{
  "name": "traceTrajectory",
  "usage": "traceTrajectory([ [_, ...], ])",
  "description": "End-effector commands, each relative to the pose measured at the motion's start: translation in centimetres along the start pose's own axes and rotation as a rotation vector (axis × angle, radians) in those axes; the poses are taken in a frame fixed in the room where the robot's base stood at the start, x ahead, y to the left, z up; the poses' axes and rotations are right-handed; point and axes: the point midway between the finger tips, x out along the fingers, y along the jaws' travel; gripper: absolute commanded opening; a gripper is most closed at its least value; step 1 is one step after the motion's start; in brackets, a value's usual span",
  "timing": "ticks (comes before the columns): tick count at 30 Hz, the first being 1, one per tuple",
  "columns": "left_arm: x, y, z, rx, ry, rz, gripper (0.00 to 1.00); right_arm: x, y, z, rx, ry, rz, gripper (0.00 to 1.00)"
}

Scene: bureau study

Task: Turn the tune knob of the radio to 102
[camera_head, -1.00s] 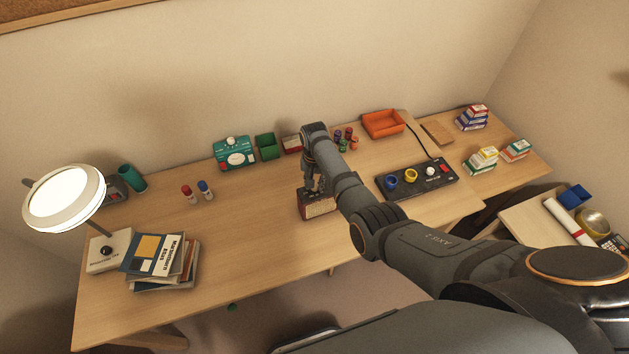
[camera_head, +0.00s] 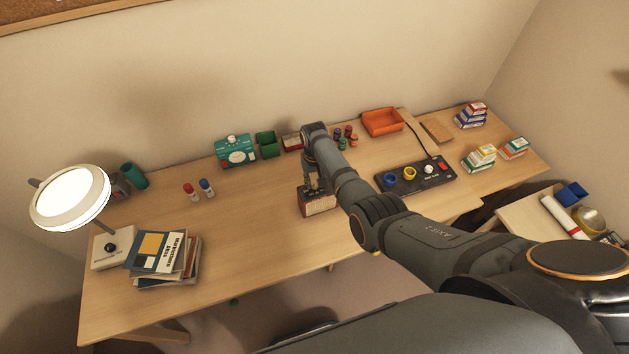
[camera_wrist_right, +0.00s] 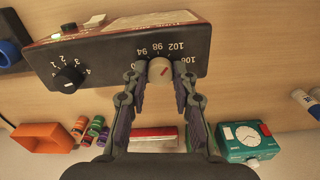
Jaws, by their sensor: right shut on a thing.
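My right gripper (camera_wrist_right: 160,80) is shut on the pale tune knob (camera_wrist_right: 160,70), one finger on each side. The knob's red mark slants up and right, roughly toward 102; its exact reading is hard to tell. My left gripper is not in view.
A black volume-like knob (camera_wrist_right: 69,80) with small numbers sits on the same panel. A black board with colored rings (camera_head: 432,178) lies right of my arm. A teal timer (camera_head: 236,152), green bin (camera_head: 267,144) and orange tray (camera_head: 382,121) stand behind.

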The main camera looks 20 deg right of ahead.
Motion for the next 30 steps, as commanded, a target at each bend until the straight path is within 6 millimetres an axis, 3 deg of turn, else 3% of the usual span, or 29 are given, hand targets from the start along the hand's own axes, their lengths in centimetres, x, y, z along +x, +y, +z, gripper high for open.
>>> traceTrajectory([
  [5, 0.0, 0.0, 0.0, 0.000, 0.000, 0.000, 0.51, -0.1, 0.0, -0.1, 0.001, 0.002, 0.000, 0.00],
  [6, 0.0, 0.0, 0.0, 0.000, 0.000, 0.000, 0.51, -0.1, 0.0, -0.1, 0.001, 0.002, 0.000, 0.28],
  [11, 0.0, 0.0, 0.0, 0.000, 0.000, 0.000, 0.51, -0.1, 0.0, -0.1, 0.001, 0.002, 0.000, 0.50],
  [22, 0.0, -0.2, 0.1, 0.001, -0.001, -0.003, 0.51, -0.6, 0.0, -0.1, 0.002, 0.003, 0.000, 0.50],
  [26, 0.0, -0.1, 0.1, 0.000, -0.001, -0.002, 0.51, -2.8, 0.0, -0.2, 0.002, 0.006, -0.001, 0.50],
  [30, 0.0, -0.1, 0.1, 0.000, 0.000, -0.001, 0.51, -6.4, 0.0, -0.1, 0.002, 0.006, -0.001, 0.50],
])
